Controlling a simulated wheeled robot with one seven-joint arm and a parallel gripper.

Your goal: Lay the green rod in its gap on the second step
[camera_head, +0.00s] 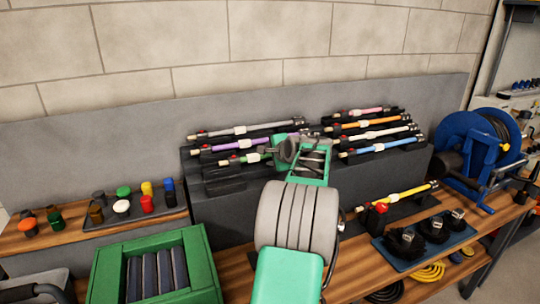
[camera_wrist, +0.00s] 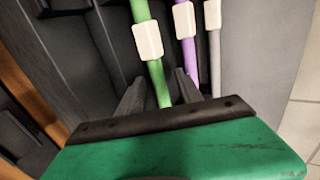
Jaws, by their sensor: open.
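The green rod (camera_head: 249,158) lies along the left half of the stepped black rack, just below the purple rod (camera_head: 230,146). Its right part is hidden by my gripper (camera_head: 300,150). It seems to rest on a step, though its seating there is unclear. In the wrist view the green rod (camera_wrist: 157,77), with a white collar, runs between my two dark fingers, which are open around it. The purple rod (camera_wrist: 187,55) and a grey rod (camera_wrist: 214,50) run beside it, to the right of it.
An empty lower step (camera_head: 222,184) shows below the green rod. Pink, orange, white and blue rods (camera_head: 395,143) fill the right half of the rack. A yellow rod (camera_head: 405,193) lies lower right. A green crate (camera_head: 207,262) stands front left, a blue reel (camera_head: 478,145) right.

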